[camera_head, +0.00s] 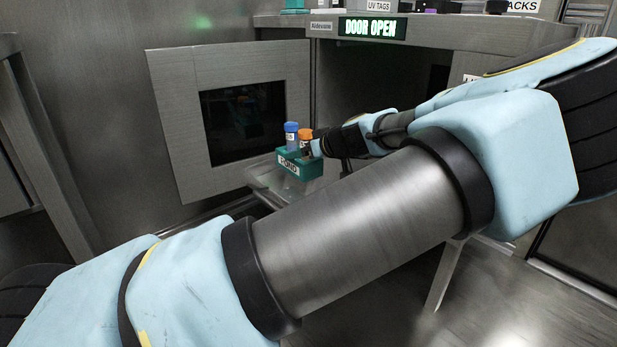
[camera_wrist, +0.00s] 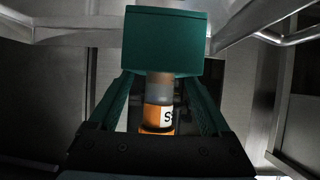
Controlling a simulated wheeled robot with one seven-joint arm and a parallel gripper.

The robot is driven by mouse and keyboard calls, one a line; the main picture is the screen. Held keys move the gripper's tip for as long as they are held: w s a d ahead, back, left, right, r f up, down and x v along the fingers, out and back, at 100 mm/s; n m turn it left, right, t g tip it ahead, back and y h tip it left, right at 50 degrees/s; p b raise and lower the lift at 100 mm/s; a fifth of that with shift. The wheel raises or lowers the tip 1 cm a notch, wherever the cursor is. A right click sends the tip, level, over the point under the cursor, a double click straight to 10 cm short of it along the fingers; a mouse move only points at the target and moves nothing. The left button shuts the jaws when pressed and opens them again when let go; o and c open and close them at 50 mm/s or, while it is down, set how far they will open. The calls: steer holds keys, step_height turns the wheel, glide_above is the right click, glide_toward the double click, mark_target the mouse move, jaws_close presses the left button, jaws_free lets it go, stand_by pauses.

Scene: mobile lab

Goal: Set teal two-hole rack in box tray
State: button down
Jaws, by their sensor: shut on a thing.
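The teal rack (camera_head: 304,168) carries a white label and holds a blue-capped vial (camera_head: 291,136) and an orange-capped vial (camera_head: 305,136). My gripper (camera_head: 318,146) reaches it from the right and is shut on it. In the wrist view the rack's plain teal face (camera_wrist: 165,35) lies beyond the dark green fingers, and the orange-banded vial shows between them (camera_wrist: 158,112). The metal box tray (camera_head: 262,187) shows below and left of the rack, partly hidden by my arm. I cannot tell whether the rack touches it.
A chamber door with a dark window (camera_head: 228,80) stands open to the left. The sign above the opening (camera_head: 372,28) reads DOOR OPEN. Labelled items, including a UV TAGS sign (camera_head: 378,6), stand on top. My arm covers much of the foreground.

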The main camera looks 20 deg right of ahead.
step_height(320, 180, down, 5)
steer(key=shift+f+b, duration=0.1)
steer(key=shift+b, duration=0.95)
jaws_free()
steer(key=p+v, duration=0.5)
steer(key=v, duration=0.7)
